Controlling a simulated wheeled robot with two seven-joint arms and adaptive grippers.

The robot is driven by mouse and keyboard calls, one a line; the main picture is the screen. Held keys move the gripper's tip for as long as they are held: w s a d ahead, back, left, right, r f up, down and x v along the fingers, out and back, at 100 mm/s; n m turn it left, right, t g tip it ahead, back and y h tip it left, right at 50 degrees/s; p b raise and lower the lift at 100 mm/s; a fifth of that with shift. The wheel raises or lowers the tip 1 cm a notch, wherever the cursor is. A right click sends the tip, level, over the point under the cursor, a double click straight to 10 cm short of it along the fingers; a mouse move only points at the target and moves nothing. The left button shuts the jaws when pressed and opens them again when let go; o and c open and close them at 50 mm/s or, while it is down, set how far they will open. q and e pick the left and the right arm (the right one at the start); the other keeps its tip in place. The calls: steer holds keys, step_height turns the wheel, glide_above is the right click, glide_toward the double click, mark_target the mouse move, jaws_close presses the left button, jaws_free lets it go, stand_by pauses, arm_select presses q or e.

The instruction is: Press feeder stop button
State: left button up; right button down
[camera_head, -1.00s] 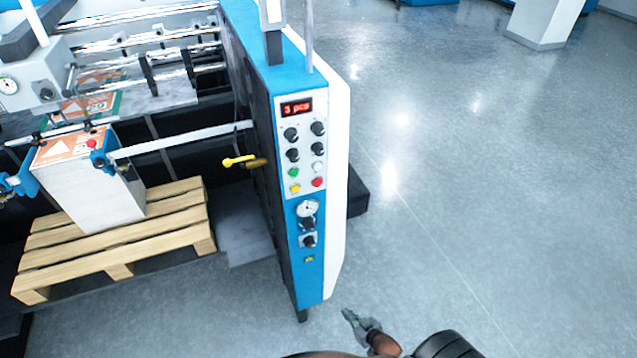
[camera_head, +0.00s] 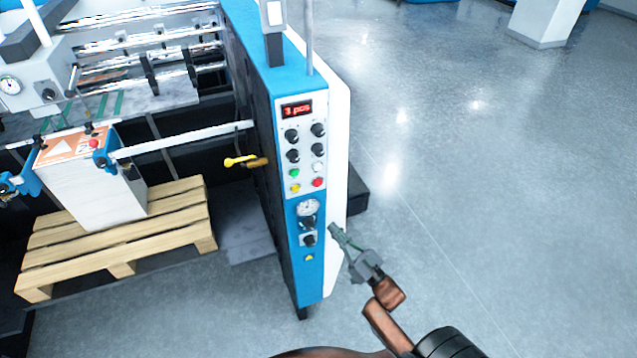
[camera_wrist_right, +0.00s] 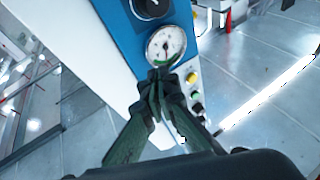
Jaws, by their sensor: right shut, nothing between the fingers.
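The blue control panel (camera_head: 310,270) faces me on the machine's end. Its lower button rows hold a green button (camera_head: 294,173), a white button (camera_head: 318,167), a yellow button (camera_head: 295,188) and a red button (camera_head: 317,182). I cannot read their labels. My right gripper (camera_head: 333,229) is shut and empty, just right of the panel's lower half and below the red button. In the right wrist view its closed fingertips (camera_wrist_right: 160,76) appear just below the round gauge (camera_wrist_right: 165,45), with a yellow button (camera_wrist_right: 192,78) to their right. Contact cannot be told. My left gripper is out of view.
Several black knobs (camera_head: 292,136) and a red display (camera_head: 297,109) sit above the buttons. A gauge (camera_head: 307,208) is below them. A yellow-handled lever (camera_head: 240,161) sticks out left of the panel. A wooden pallet (camera_head: 120,238) bears a paper stack. The floor at right is clear.

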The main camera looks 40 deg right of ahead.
mark_target(318, 182)
steer(key=s+a+r+n+t+y, duration=0.2)
steer(key=s+r+y, duration=0.1)
steer(key=r, duration=1)
steer(key=shift+s+a+n+y, duration=0.2)
steer(key=shift+s+n+y, duration=0.1)
steer(key=shift+y, duration=0.4)
steer(key=shift+w, duration=0.2)
steer(key=w+d+b, duration=0.2)
steer(key=w, duration=0.6)
steer(key=shift+w+b, duration=0.2)
steer(key=shift+b, duration=0.1)
